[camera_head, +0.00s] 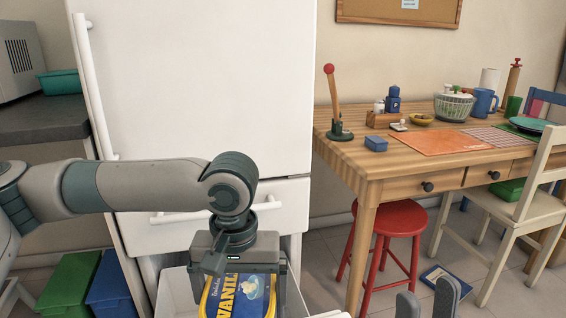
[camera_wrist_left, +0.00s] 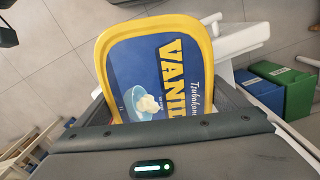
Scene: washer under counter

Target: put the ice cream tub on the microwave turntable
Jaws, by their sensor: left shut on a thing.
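The ice cream tub (camera_head: 241,297) has a yellow rim and a blue lid marked VANILLA. My left gripper (camera_head: 240,268) is shut on it, over the pulled-out white drawer of the fridge. In the left wrist view the tub's lid (camera_wrist_left: 150,78) fills the middle, its lower edge hidden behind the gripper. My right gripper (camera_head: 428,303) shows only its two fingertips at the bottom edge, apart with nothing visible between them. A grey vented box (camera_head: 19,60), perhaps the microwave, stands on the counter at the far left; no turntable is visible.
The white fridge (camera_head: 205,75) stands behind my left arm, its lower drawer (camera_head: 178,297) open. Green (camera_head: 70,285) and blue bins (camera_head: 110,285) stand at left. The wooden table (camera_head: 360,150), red stool (camera_head: 389,217) and chair (camera_head: 520,200) occupy the right.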

